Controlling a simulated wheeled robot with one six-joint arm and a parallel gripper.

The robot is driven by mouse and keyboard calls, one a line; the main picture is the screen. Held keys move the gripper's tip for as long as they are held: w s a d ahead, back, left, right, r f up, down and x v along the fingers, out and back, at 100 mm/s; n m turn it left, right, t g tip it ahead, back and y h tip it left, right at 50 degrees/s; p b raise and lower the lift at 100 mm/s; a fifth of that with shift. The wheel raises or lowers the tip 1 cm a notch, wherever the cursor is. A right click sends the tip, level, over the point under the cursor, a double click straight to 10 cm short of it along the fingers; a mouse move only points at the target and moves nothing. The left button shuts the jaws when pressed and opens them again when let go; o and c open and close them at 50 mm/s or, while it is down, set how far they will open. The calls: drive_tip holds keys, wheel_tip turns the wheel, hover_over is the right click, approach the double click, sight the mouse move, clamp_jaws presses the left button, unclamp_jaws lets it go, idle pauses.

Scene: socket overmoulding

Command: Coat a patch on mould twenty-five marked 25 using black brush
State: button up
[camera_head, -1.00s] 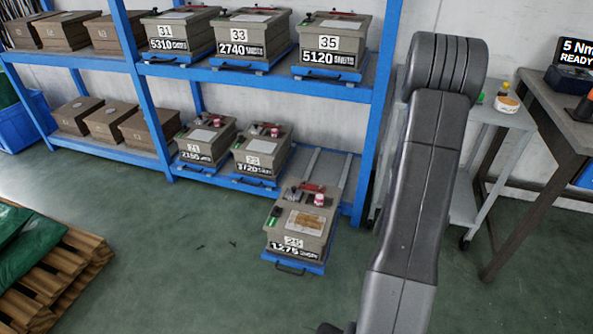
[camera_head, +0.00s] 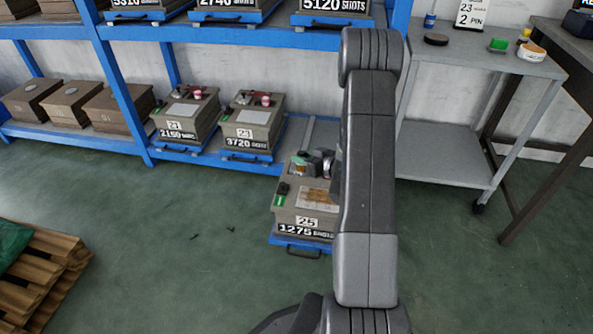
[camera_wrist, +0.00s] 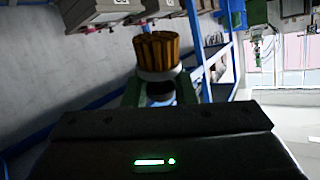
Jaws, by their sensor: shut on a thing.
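Mould twenty-five (camera_head: 307,223), a grey-brown box with a white 25 label, sits on a pulled-out blue tray at the lower shelf's front. A brown-marked pale patch (camera_head: 311,197) shows on its top, partly hidden by my arm. In the wrist view, the black brush (camera_wrist: 158,52) shows tan bristles, a pale collar and a dark neck. My gripper (camera_wrist: 158,92) is shut on it between green-sided fingers. In the head view, my gripper (camera_head: 301,166) is over the back of mould twenty-five's top; I cannot tell whether the bristles touch anything.
Moulds 21 (camera_head: 182,122) and 23 (camera_head: 248,128) stand behind left on the blue shelf (camera_head: 294,140). A grey trolley (camera_head: 460,50) with small items stands at right. A wooden pallet (camera_head: 45,275) lies at lower left. The floor between is mostly clear.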

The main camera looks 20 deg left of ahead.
drive_tip(key=shift+s+a+f+n+g, duration=0.5)
drive_tip(key=shift+s+a+f+g, duration=0.1)
drive_tip(key=shift+a+f+g, duration=0.15)
drive_tip(key=shift+s+f+b, duration=0.1)
drive_tip(key=shift+f+b, duration=0.1)
drive_tip(key=shift+b, duration=0.1)
drive_tip(key=shift+f+b, duration=1.5)
drive_tip(key=shift+f, duration=0.7)
